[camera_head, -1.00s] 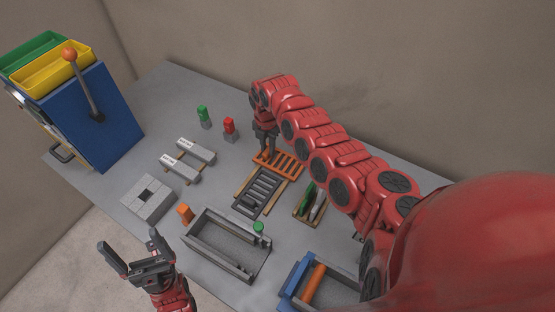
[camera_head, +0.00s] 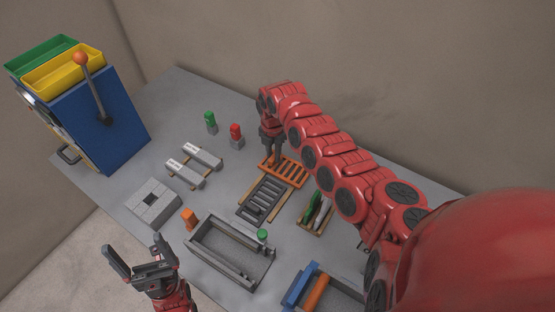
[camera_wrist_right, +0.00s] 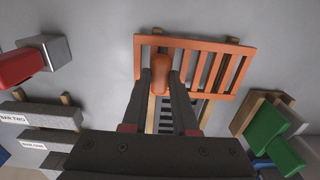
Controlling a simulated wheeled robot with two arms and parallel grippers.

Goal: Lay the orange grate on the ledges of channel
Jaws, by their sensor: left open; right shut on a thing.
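The orange grate (camera_head: 292,173) lies at the back middle of the table, beyond a dark grey grate (camera_head: 262,200). Wooden strips show under both. My right gripper (camera_head: 276,162) is shut on the orange grate's upright orange grip; the right wrist view shows this grip (camera_wrist_right: 160,74) between the fingers and the slatted grate (camera_wrist_right: 222,68) behind it. I cannot tell if the grate is lifted. The long grey trough (camera_head: 230,250), seemingly the channel, stands nearer the front with an open top. My left gripper (camera_head: 143,258) is open and empty at the front left, apart from the trough.
A green-capped piece (camera_head: 262,235) stands at the trough's right edge, and an orange piece (camera_head: 189,218) at its left. A grey block with a hole (camera_head: 153,203), two labelled bars (camera_head: 194,165), a blue-ended tray (camera_head: 301,285) and a wooden rack (camera_head: 317,213) stand around.

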